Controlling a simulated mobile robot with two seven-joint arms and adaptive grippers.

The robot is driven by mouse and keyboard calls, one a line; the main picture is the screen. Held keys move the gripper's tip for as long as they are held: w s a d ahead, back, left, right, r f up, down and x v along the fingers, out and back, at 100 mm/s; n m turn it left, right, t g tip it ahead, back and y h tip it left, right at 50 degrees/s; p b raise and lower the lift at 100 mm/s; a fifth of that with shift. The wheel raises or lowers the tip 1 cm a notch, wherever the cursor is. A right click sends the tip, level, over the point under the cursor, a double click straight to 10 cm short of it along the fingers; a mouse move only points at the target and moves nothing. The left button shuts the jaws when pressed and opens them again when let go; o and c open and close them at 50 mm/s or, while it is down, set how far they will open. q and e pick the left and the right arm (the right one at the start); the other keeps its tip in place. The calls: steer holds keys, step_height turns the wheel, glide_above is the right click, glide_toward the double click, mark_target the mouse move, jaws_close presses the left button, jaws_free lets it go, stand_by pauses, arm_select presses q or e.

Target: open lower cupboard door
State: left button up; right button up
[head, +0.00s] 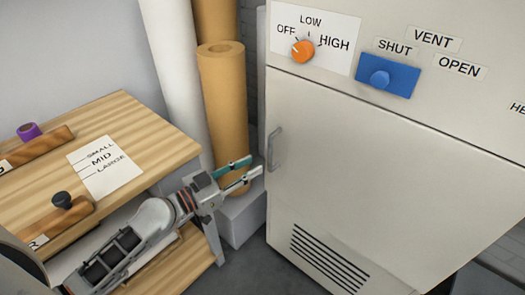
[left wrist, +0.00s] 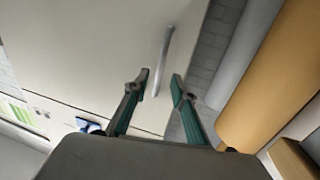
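The lower cupboard door (head: 385,185) is a large cream panel and looks shut, with a vent grille low down. Its grey vertical bar handle (head: 274,148) is at the door's left edge. My left gripper (head: 255,166) is open and empty, its two fingers pointing at the handle from the left. In the head view the fingertips stop a little short of the handle. In the left wrist view the handle (left wrist: 165,55) lies ahead, its near end showing between the fingertips of the left gripper (left wrist: 160,80). My right gripper is not in view.
A wooden bench (head: 130,120) with slider blocks stands at the left, beneath my left arm. Brown rolls (head: 222,100) and a white roll (head: 178,75) stand behind the gripper. An orange knob (head: 303,50) and blue slider (head: 388,80) are above the door. Grey floor shows below.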

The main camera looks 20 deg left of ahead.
arm_select(q)
steer(key=p, duration=0.2)
glide_above(269, 169)
steer(key=shift+w+r, duration=0.1)
steer(key=shift+w, duration=0.2)
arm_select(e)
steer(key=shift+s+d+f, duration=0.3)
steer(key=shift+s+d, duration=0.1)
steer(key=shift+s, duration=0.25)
arm_select(q)
jaws_close()
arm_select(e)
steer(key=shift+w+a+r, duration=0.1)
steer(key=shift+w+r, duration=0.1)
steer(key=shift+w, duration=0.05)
